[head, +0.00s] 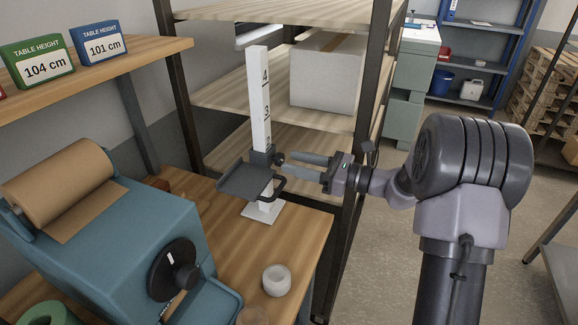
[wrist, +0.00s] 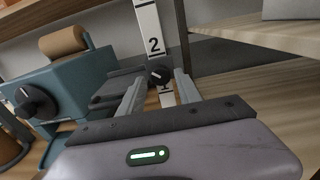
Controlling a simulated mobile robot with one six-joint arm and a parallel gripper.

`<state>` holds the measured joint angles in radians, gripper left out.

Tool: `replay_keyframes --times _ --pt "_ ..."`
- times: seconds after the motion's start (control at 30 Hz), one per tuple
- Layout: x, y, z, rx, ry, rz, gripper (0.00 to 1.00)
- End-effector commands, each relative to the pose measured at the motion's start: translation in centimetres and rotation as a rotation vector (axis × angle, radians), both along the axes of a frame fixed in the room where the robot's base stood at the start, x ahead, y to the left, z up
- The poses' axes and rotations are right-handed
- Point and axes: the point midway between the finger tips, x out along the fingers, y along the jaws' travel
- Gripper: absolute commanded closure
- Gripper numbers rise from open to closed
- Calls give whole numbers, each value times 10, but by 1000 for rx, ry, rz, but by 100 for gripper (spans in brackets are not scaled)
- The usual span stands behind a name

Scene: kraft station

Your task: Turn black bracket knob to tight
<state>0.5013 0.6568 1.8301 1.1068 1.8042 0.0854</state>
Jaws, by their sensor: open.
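The black bracket (head: 250,178) is a small dark platform on a white upright post (head: 260,95) with a number scale. The black bracket knob (head: 280,158) is on the side of the bracket's collar at the post. In the wrist view the knob (wrist: 159,75) shows a light pointer mark and lies between the finger lines, just beyond the tips. My gripper (head: 286,165) is open, with its fingers pointing left at the knob. In the wrist view the two fingers (wrist: 158,80) stand apart with nothing clearly held. Whether they touch the knob I cannot tell.
The post's white base (head: 262,211) stands on a wooden table (head: 300,235). A blue machine (head: 120,235) with a paper roll (head: 65,190) and black dial is at left. A white roll (head: 277,279) is in front. Shelves with a box (head: 328,75) stand behind.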

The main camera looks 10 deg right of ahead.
Motion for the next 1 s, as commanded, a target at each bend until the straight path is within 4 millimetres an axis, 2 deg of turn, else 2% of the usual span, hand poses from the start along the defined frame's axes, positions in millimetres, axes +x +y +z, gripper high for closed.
replay_keyframes --times 0.2,0.5,0.7,1.0 --pt "12 17 0 0 0 1 60" --pt "14 19 0 1 1 -1 60" --pt "14 19 0 1 1 -1 99" --pt "14 18 2 19 27 -1 100"
